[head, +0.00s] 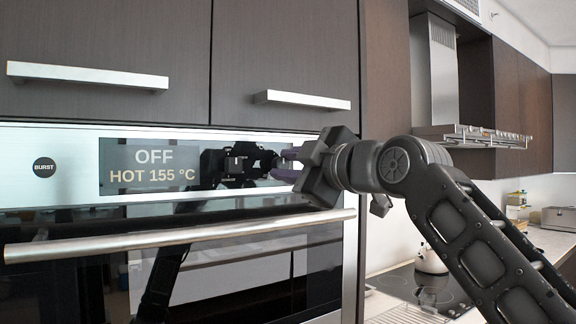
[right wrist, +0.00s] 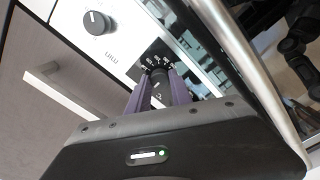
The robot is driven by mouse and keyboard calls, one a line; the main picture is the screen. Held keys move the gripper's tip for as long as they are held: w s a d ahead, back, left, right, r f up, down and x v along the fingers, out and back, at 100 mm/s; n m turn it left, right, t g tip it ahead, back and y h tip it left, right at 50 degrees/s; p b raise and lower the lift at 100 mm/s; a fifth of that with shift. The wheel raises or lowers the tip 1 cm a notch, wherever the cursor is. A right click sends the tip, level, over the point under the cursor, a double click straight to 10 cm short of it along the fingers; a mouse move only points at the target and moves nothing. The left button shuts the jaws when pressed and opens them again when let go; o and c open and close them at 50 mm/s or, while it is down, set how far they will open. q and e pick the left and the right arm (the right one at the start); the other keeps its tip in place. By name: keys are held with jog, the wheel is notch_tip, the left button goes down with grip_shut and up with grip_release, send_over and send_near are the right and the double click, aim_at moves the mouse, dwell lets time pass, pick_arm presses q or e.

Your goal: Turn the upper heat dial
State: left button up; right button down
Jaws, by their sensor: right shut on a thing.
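The upper oven's control panel (head: 60,190) has a dark display (head: 140,168) reading OFF and HOT 155 °C. My right gripper (head: 284,165) reaches the panel's right part from the right. In the right wrist view its two purple fingers are closed on either side of a dark heat dial (right wrist: 158,90) with white marks around it. A second black round knob (right wrist: 96,22) with a white pointer line sits apart from the fingers in the wrist view. My left gripper is not in view.
A long metal oven handle (head: 170,240) runs below the panel, close under my right gripper. Cabinet handles (head: 300,100) stick out above. A round BURST button (head: 44,167) is at the panel's left. A kettle (head: 430,260) stands on the hob at right.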

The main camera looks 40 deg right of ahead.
jog(key=shift+f, duration=0.2)
jog(key=c, duration=1.1)
grip_release()
jog(key=shift+r, duration=0.15)
jog(key=shift+c, duration=0.2)
jog(key=shift+s, duration=0.1)
jog(key=s+b, duration=0.1)
jog(key=s, duration=0.6)
jog(key=shift+s+b, duration=0.3)
